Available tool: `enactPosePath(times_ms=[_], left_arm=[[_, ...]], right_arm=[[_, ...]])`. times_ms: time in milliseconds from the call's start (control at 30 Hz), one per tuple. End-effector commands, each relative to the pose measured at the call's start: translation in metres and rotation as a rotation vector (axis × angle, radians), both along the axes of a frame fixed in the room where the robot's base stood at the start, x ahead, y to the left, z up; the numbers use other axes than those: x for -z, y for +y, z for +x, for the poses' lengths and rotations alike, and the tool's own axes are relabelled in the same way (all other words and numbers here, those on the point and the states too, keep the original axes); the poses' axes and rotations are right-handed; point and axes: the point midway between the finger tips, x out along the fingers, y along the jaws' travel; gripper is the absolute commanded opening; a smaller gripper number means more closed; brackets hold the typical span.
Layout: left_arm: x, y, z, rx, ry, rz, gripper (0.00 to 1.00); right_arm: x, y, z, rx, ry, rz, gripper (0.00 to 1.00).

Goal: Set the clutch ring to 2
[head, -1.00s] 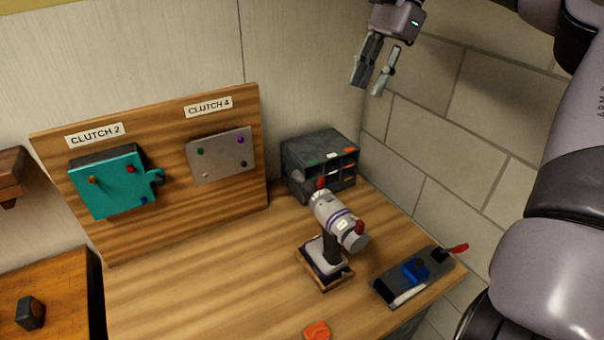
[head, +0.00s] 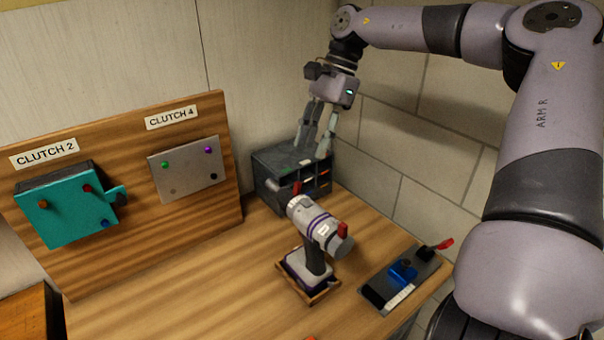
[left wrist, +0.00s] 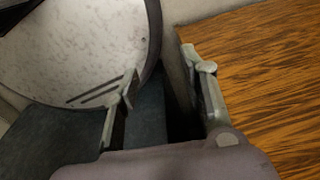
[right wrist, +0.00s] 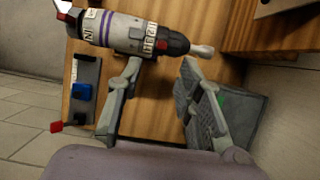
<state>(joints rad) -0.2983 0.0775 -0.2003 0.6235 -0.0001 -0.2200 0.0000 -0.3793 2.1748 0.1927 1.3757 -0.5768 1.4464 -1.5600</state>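The drill (head: 318,228), grey-white with purple bands and red parts, stands upright in a wooden-edged holder (head: 308,284) on the bench. It also shows in the right wrist view (right wrist: 120,30), where a ring with printed marks (right wrist: 149,38) sits behind its dark nose; I cannot read its setting. My right gripper (head: 316,150) is open and empty, above the grey parts bin and behind the drill in the head view; its spread fingers also show in the right wrist view (right wrist: 160,65). My left gripper (left wrist: 165,75) is open and empty, seen only in the left wrist view.
A wooden board (head: 130,245) carries a teal block (head: 65,215) under CLUTCH 2 and a grey plate (head: 187,170) under CLUTCH 4. The grey bin (head: 265,182) stands behind the drill. A dark tray (head: 375,294) with a blue part lies right.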

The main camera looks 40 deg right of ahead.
Motion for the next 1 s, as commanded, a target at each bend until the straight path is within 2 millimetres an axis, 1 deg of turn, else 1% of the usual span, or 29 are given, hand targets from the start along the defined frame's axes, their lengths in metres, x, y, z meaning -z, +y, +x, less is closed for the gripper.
enactPosePath(times_ms=[33, 200, 400, 600, 833, 1000], left_arm=[[-0.005, 0.000, 0.000, 0.000, 0.000, 0.000, 0.40], [-0.013, 0.000, 0.000, 0.001, 0.000, 0.000, 0.40], [-0.020, 0.001, -0.001, 0.001, 0.002, 0.001, 0.40], [-0.021, 0.002, -0.003, 0.001, 0.006, 0.002, 0.40], [-0.020, 0.003, -0.004, 0.001, 0.005, 0.003, 0.40], [-0.020, 0.003, -0.004, 0.001, 0.006, 0.004, 0.40]], right_arm=[[0.009, 0.005, 0.000, -0.002, 0.006, 0.001, 0.33], [0.041, 0.018, 0.001, -0.002, 0.006, 0.000, 0.33], [0.068, 0.028, 0.003, -0.002, 0.004, -0.001, 0.33], [0.077, 0.032, 0.004, 0.000, 0.000, -0.001, 0.33], [0.078, 0.032, 0.004, 0.000, 0.000, -0.001, 0.33], [0.077, 0.032, 0.004, 0.000, -0.001, -0.001, 0.22]])
